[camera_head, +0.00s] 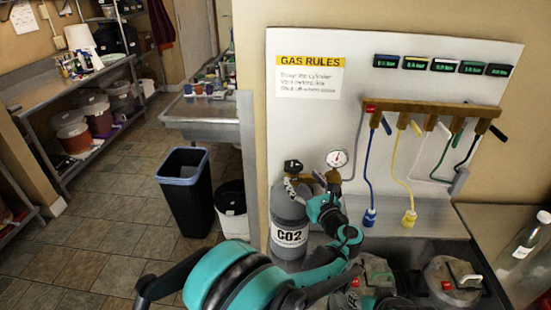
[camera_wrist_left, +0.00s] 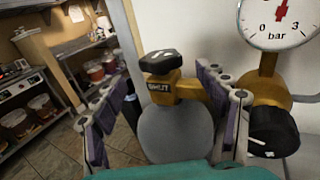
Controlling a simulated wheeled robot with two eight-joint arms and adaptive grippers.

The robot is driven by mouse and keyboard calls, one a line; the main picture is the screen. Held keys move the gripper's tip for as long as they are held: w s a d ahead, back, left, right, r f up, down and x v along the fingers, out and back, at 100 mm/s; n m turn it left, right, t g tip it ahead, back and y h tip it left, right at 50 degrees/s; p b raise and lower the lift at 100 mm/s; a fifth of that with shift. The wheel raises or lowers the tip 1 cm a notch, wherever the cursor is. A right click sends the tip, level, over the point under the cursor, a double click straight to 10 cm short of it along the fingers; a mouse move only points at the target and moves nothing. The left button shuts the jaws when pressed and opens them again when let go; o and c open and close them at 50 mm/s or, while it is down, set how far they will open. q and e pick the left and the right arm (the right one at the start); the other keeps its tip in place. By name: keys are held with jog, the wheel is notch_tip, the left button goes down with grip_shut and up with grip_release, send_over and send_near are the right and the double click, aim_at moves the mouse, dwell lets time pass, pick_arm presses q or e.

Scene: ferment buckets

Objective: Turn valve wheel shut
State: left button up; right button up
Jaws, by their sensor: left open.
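The black valve wheel (camera_head: 293,166) sits on top of the grey CO2 cylinder (camera_head: 290,232). In the left wrist view the wheel (camera_wrist_left: 160,62) stands on a brass valve body with a partly readable "SHUT" label (camera_wrist_left: 160,92), above the grey cylinder (camera_wrist_left: 175,132). My left gripper (camera_head: 306,187) is beside the cylinder top. In the left wrist view its open fingers (camera_wrist_left: 158,98) stand to the left and right of the valve, with a gap on the left. The wheel is between and beyond them, not gripped. My right gripper is not in view.
A pressure gauge (camera_head: 337,158) and a black regulator knob (camera_wrist_left: 272,130) are close right of the cylinder. Lidded vessels (camera_head: 452,281) stand lower right. A dark bin (camera_head: 186,192) is left, with open floor beyond.

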aim_at(289, 161)
pick_arm(q)
jog(key=b+x, duration=0.1)
jog(key=x, duration=0.6)
jog(key=shift+b, duration=0.3)
jog(key=shift+w, duration=0.3)
jog(key=c, duration=1.2)
